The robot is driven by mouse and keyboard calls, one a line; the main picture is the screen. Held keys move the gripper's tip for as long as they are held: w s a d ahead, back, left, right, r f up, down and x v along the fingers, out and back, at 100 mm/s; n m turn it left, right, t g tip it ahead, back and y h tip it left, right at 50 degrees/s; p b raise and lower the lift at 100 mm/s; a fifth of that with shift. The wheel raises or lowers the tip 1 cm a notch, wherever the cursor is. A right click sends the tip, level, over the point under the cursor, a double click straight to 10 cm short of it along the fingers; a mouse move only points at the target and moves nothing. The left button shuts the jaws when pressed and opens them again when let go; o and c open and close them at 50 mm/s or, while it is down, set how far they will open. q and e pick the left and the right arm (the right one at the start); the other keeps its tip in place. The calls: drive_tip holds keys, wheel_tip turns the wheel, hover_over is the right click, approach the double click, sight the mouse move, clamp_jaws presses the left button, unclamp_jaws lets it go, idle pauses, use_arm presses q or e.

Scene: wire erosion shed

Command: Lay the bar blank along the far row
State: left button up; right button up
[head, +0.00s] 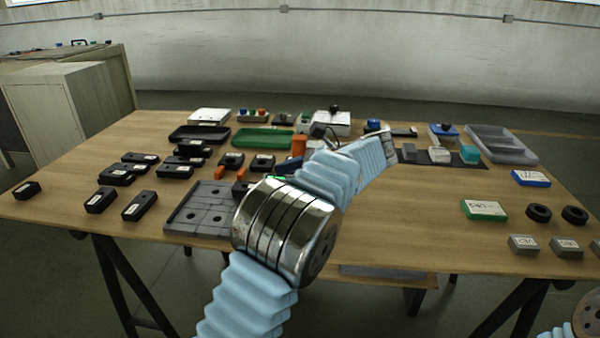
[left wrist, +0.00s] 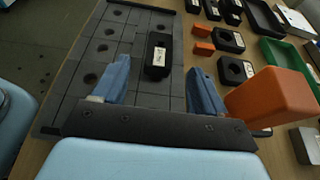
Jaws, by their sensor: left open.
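The grey plate (head: 205,198) with round holes lies on the table, left of my left arm's silver joint; it also fills the left of the left wrist view (left wrist: 72,85). A black bar with a white label (left wrist: 158,57), seemingly the bar blank, lies lengthwise on the plate's far side, the right side in the left wrist view. My left gripper (left wrist: 160,78) is open, its blue fingers either side of the bar's near end in the picture, with gaps on both sides. I cannot tell its height above it. In the head view my arm hides this gripper. My right gripper is out of view.
A tall orange block (left wrist: 270,98) stands close to the right finger. Small orange blocks (left wrist: 203,47) and black labelled parts (left wrist: 234,70) lie beyond the plate. The green tray (head: 262,139) and black tray (head: 199,133) are farther back.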

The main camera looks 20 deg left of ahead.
use_arm(q)
drive_tip(key=v, duration=0.5)
